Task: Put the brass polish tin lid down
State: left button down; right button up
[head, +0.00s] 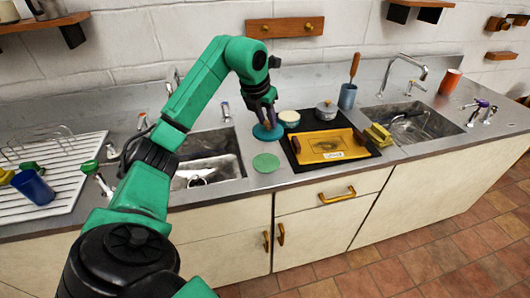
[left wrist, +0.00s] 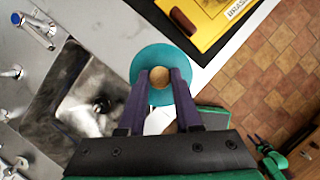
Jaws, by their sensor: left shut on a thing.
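The brass polish tin lid is a teal disc (head: 268,132) with a tan knob, and it also shows in the left wrist view (left wrist: 143,61). My left gripper (head: 266,117) points down and is shut on the knob (left wrist: 159,77), one finger on each side. The lid is over the counter between the sink and the black mat; I cannot tell whether it touches the counter. A round teal tin with a pale top (head: 289,119) stands just behind and to the right of it. A flat green disc (head: 265,162) lies on the counter in front. My right gripper is not seen.
A yellow tray (head: 324,156) lies on the black mat (head: 296,131) to the right, with a grey lidded pot (head: 326,111) behind it. The sink basin (head: 214,160) opens to the left. A blue holder (head: 347,98) stands at the back. The counter's front edge is close.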

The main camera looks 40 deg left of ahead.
aim_at(259, 138)
pick_arm(q)
jog(key=f, duration=0.3)
jog(key=f+p, duration=0.1)
jog(key=f, duration=0.7)
jog(key=shift+s+f, duration=0.2)
jog(key=shift+s, duration=0.2)
jog(key=shift+w+f, duration=0.1)
jog(key=shift+f, duration=0.15)
jog(key=shift+a, duration=0.1)
jog(key=shift+f, duration=0.1)
jog(key=c, duration=0.6)
grip_release()
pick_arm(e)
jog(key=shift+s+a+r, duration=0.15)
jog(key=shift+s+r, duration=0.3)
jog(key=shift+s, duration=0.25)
pick_arm(q)
jog(key=shift+r+p, duration=0.3)
jog(key=shift+r, duration=0.05)
jog(key=b+v, duration=0.2)
jog(key=v, duration=0.9)
jog(key=shift+s+r, duration=0.3)
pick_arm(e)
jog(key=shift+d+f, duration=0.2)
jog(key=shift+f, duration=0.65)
